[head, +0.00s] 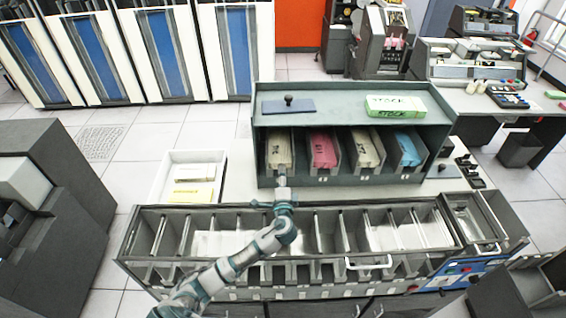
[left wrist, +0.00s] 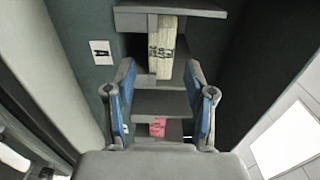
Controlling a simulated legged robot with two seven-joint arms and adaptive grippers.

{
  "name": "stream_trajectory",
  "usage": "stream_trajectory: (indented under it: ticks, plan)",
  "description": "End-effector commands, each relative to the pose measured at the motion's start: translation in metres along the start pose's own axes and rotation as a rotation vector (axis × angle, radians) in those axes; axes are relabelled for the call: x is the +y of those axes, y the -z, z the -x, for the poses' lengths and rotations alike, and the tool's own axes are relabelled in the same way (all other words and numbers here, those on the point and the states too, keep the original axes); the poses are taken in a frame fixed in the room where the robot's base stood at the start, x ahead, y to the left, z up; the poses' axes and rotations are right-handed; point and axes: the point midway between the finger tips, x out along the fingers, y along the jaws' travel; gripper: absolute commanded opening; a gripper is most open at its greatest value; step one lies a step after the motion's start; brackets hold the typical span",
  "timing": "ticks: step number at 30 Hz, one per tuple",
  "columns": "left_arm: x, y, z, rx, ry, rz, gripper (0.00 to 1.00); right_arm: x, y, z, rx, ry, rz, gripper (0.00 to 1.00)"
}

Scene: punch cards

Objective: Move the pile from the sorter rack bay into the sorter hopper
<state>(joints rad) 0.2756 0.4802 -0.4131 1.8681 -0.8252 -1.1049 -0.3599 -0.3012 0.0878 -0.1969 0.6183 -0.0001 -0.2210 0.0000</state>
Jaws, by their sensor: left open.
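The sorter rack (head: 352,110) is a dark grey-green shelf unit. Its bays hold a cream pile (head: 279,152) at the far left, a pink pile (head: 321,150), another cream pile (head: 366,149) and a blue pile (head: 404,146). My left gripper (head: 281,182) is at the front of the leftmost bay. In the left wrist view my left gripper (left wrist: 160,90) is open and empty, with the cream pile (left wrist: 164,48) ahead between its fingertips and apart from them. What looks like the sorter hopper (head: 468,219) is at the right end of the long sorter. My right gripper is out of view.
The sorter's row of open pockets (head: 215,232) runs below the rack. A white tray (head: 163,177) with cards stands left of the rack. A green-edged STOCK pack (head: 396,106) and a dark blue plate with a knob (head: 288,107) lie on the rack top.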

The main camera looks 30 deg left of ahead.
Motion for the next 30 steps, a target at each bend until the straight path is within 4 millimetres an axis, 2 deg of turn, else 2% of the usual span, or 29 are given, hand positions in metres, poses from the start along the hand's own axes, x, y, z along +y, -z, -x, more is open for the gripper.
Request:
stream_trajectory:
  ticks: [3, 7, 11, 20, 24, 30]
  plan:
    - [-0.001, 0.004, -0.01, 0.0, 0.003, -0.003, 0.54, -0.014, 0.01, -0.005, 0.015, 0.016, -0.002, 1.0]
    - [-0.002, 0.009, -0.022, 0.001, 0.005, -0.006, 0.54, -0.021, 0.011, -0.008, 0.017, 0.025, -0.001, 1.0]
    - [-0.003, 0.012, -0.035, 0.001, 0.006, -0.008, 0.54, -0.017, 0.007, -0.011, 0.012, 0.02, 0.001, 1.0]
    - [-0.002, 0.007, -0.069, 0.007, 0.005, 0.001, 0.54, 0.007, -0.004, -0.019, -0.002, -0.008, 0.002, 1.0]
    - [-0.003, 0.006, -0.078, 0.007, 0.005, 0.001, 0.54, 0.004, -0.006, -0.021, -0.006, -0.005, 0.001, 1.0]
    - [-0.002, 0.006, -0.081, 0.004, 0.003, -0.001, 0.54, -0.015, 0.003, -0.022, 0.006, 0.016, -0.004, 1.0]
